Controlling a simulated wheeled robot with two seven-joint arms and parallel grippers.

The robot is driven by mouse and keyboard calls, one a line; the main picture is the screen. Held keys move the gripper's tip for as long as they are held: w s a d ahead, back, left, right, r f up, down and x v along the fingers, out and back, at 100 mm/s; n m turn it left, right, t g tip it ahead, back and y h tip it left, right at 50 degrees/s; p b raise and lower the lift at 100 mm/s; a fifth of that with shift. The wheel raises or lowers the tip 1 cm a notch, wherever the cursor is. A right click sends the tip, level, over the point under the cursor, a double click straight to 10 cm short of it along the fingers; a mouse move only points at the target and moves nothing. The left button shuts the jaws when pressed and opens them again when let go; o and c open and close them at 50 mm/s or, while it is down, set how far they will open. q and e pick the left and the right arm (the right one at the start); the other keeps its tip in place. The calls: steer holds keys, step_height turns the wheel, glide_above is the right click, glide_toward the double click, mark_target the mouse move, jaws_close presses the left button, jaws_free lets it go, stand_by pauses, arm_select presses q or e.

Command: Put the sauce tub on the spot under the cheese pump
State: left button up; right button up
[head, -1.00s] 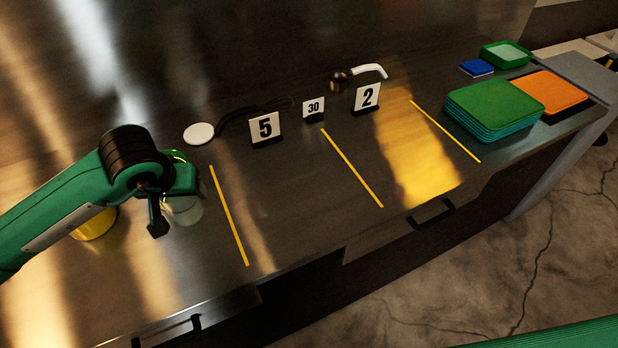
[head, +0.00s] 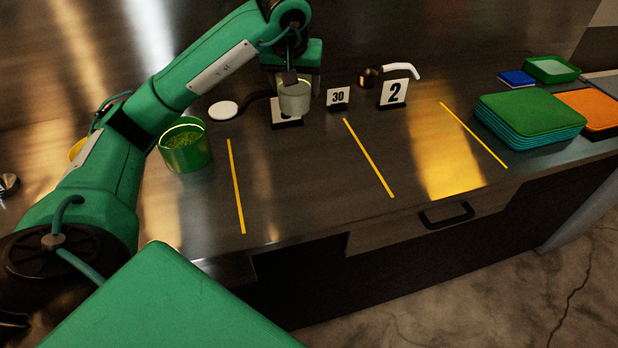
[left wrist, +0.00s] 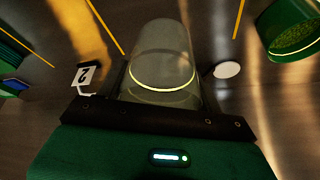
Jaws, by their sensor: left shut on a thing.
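My left gripper (head: 292,80) is shut on a pale, see-through sauce tub (head: 295,98). It holds the tub upright in front of the sign "5" (head: 286,123), hiding most of the sign. In the left wrist view the tub (left wrist: 160,60) sits between the fingers. A white disc (head: 223,110) lies on the counter left of the tub, with a dark curved piece beside it; it also shows in the left wrist view (left wrist: 227,69). A white curved spout (head: 400,69) with a dark round end shows behind the sign "2" (head: 394,92). I cannot tell which is the cheese pump.
A green pot (head: 185,150) with green contents stands left on the counter (head: 310,190). A small sign "30" (head: 338,97) stands right of the tub. Yellow lines divide the clear front. Green (head: 530,112) and orange (head: 590,108) stacks are at right.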

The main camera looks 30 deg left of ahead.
arm_select(q)
steer(key=shift+a, duration=0.5)
steer(key=shift+a+f, duration=0.1)
steer(key=shift+f, duration=0.15)
step_height(320, 180, down, 15)
steer(key=shift+f+p, duration=0.15)
steer(key=shift+p, duration=0.9)
step_height(320, 180, down, 4)
steer(key=shift+r+p, duration=0.25)
steer(key=shift+p, duration=0.05)
arm_select(e)
steer(key=s, duration=0.1)
steer(key=s+r, duration=0.1)
steer(key=shift+s+d, duration=0.1)
steer(key=shift+s, duration=0.25)
arm_select(q)
steer(key=shift+f, duration=0.2)
steer(key=o, duration=1)
steer(key=shift+c, duration=0.2)
arm_select(e)
steer(key=shift+w, duration=0.2)
